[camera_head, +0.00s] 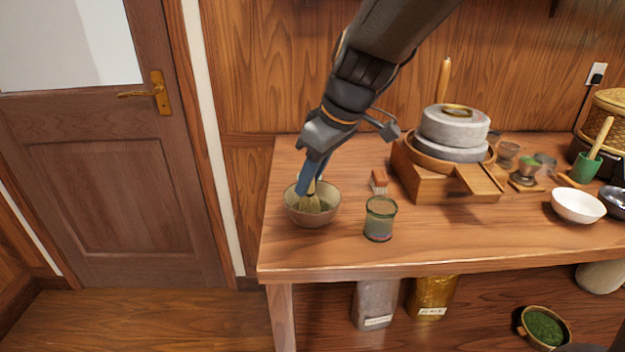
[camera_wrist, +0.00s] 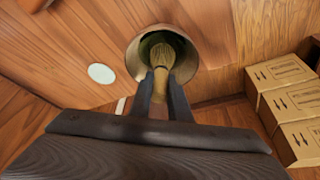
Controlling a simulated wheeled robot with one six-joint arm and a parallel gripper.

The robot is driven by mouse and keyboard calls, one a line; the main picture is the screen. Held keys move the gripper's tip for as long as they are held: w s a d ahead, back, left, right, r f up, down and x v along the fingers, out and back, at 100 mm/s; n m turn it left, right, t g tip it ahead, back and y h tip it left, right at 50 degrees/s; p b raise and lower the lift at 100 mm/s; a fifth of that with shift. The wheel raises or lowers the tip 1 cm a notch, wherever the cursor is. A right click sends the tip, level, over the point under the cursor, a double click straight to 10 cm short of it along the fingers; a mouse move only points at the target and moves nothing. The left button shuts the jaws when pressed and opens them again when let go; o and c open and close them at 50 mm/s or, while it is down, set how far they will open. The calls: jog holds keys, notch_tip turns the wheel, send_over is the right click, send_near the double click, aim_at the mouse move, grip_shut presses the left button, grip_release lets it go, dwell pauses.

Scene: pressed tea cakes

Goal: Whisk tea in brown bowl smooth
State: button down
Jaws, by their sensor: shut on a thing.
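The brown bowl (camera_head: 329,215) stands on the left end of the table, and it also shows in the wrist view (camera_wrist: 189,22). Green tea (camera_wrist: 153,41) shows inside it. My gripper (camera_head: 309,184) is over the bowl and shut on the bamboo whisk (camera_head: 311,203). In the wrist view the whisk (camera_wrist: 161,54) sits between the two fingers of my gripper (camera_wrist: 161,78), its tines down inside the bowl. The fingers hide part of the whisk's handle. I cannot tell whether the tines touch the bowl's bottom.
A glass jar (camera_head: 380,219) and a small brush (camera_head: 379,181) stand right of the bowl. A stone mill (camera_head: 452,128) on a wooden base (camera_head: 430,184) is farther right. A white bowl (camera_head: 578,206) is near the right edge. Boxes (camera_wrist: 290,100) show in the wrist view.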

jog(key=shift+s+d, duration=0.15)
jog(key=shift+d, duration=0.15)
jog(key=shift+r, duration=0.15)
jog(key=shift+r+p, duration=2.2)
jog(key=shift+r, duration=0.9)
jog(key=shift+r+p, duration=1.8)
jog(key=shift+r, duration=0.7)
